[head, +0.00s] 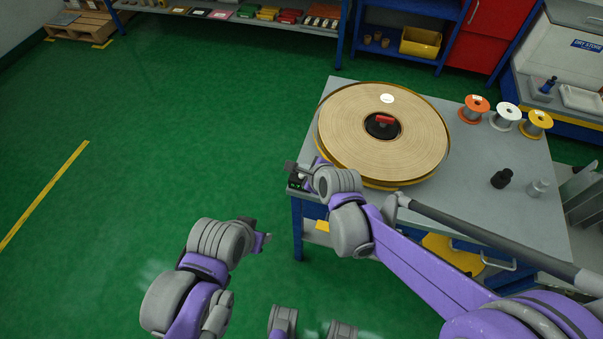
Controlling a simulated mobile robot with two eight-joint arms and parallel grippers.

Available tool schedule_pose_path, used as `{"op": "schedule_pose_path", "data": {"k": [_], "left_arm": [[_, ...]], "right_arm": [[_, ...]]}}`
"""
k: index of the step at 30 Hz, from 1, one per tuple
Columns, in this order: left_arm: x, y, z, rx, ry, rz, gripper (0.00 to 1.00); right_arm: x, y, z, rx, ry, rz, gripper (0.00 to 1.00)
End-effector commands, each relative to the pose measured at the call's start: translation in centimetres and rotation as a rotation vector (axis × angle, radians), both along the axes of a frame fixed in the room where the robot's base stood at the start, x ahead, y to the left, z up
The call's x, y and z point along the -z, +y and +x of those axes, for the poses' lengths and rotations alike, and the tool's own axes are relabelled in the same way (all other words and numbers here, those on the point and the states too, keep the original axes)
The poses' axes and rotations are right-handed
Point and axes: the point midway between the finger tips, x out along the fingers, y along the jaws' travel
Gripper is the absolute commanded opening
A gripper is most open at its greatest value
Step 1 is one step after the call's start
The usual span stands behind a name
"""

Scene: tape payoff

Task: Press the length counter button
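A small black box (295,184) with a pale spot and a green mark sits at the near left corner of the grey table; it looks like the length counter. Its button is too small to make out. My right gripper (293,170) is right at the box, partly covering it; I cannot tell whether it touches. Its fingers are too small to show whether they are open. My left gripper (265,240) is over the green floor, left of the table and apart from the box. Its finger opening cannot be made out.
A large tan tape reel (360,145) with a red handle (384,119) fills the table (480,190) close behind my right wrist. Orange, white and yellow spools (507,116) and two small cylinders (502,178) stand at the right. Floor at the left is clear.

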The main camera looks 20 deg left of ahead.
Motion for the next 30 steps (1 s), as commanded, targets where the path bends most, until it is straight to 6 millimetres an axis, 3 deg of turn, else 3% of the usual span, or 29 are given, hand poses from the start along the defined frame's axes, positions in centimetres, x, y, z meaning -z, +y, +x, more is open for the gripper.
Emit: {"op": "schedule_pose_path", "data": {"k": [30], "left_arm": [[0.75, 0.00, -0.10, 0.000, 0.002, 0.000, 0.50]], "right_arm": [[0.85, 0.00, 0.01, 0.000, 0.000, 0.000, 0.00]]}}
